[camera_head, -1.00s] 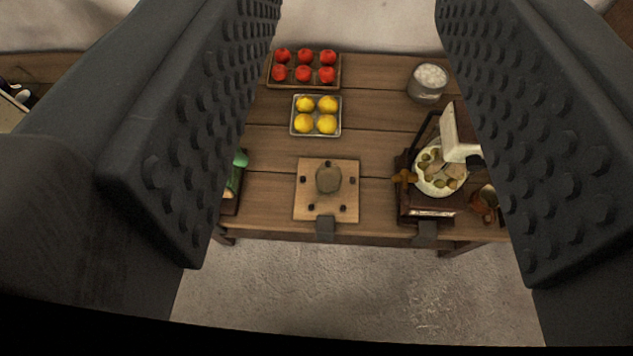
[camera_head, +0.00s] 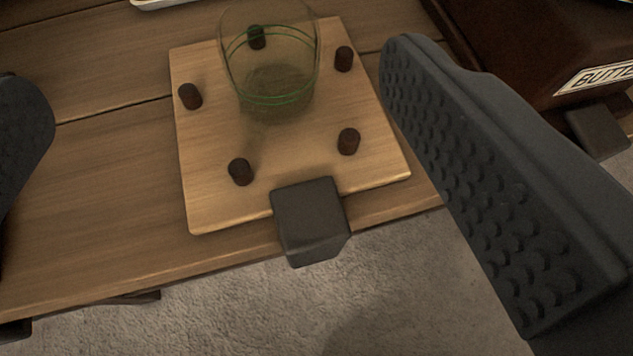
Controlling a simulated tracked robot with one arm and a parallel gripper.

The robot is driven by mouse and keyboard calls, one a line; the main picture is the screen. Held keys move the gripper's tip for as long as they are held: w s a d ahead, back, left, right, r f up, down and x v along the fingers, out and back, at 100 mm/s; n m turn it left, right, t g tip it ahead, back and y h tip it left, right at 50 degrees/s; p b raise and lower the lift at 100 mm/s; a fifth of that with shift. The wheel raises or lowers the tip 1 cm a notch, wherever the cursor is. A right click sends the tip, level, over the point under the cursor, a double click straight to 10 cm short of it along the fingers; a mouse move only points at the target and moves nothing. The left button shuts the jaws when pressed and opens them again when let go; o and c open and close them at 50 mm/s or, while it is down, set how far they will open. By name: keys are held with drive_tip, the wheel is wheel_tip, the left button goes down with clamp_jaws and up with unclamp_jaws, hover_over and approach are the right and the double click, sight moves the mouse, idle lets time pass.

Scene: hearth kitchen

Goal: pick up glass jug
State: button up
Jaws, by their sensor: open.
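The glass jug (camera_head: 270,65) is clear with thin green rings. It stands upright on a light wooden board (camera_head: 300,155), between several short dark pegs, and its top is partly cut by the upper picture edge. My gripper (camera_head: 215,80) is open and empty. Its right finger is to the right of the jug and its left finger shows only at the left edge. The jug lies between the two fingers in the picture, touching neither as far as I can see.
A dark block (camera_head: 311,222) sits at the board's front edge. A dark red-brown machine with a white label (camera_head: 597,78) stands at the right. Bare table planks (camera_head: 90,190) lie left of the board. The floor is in front of the table.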

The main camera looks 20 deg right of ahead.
drive_tip(key=h, duration=0.1)
approach(271, 82)
drive_tip(key=s, duration=0.2)
drive_tip(key=shift+w+d+r+p, duration=0.15)
drive_tip(key=shift+w+d+p, duration=0.2)
drive_tip(key=shift+w+p, duration=0.6)
drive_tip(key=shift+w+d+f+p, duration=0.15)
drive_tip(key=shift+w+f+p, duration=0.25)
drive_tip(key=shift+p, duration=0.85)
drive_tip(key=b+x, duration=0.1)
drive_tip(key=x, duration=0.5)
drive_tip(key=shift+s+f, duration=0.1)
drive_tip(key=shift+a+b+x, duration=0.2)
drive_tip(key=shift+b+x, duration=0.15)
drive_tip(key=shift+x, duration=0.95)
drive_tip(key=shift+a+b+x, duration=0.25)
drive_tip(key=shift+b+x, duration=0.05)
drive_tip(key=shift+x, duration=1.05)
drive_tip(key=c, duration=1.2)
